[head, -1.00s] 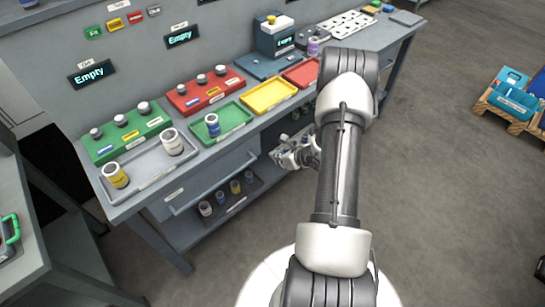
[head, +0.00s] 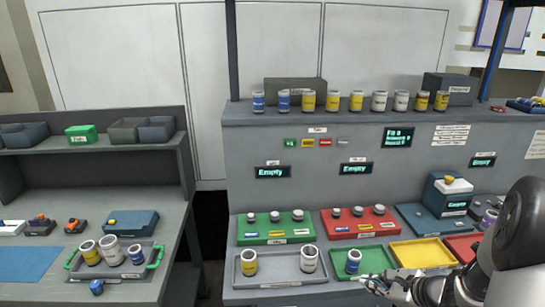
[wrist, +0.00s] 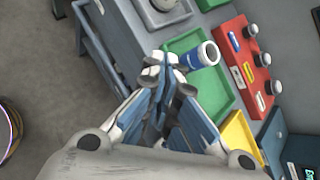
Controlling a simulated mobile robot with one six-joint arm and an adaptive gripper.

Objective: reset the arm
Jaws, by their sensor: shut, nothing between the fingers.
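My gripper (head: 378,284) is at the lower right of the head view, in front of the green tray (head: 376,257) at the bench front. My arm reaches in from the right edge. In the wrist view my gripper (wrist: 163,68) has its fingers together with nothing between them. A white can with a blue band (head: 353,261) stands on the green tray. In the wrist view that can (wrist: 199,57) is just right of the fingertips, and I cannot tell how far apart they are. The bench surface behind the hand is partly hidden by it.
A grey tray (head: 281,281) holds two cans. The yellow tray (head: 422,252) and red tray (head: 462,246) lie to the right. Green and red racks stand behind. Several cans line the upper shelf (head: 340,115). A side bench (head: 70,292) is at left, past a dark gap.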

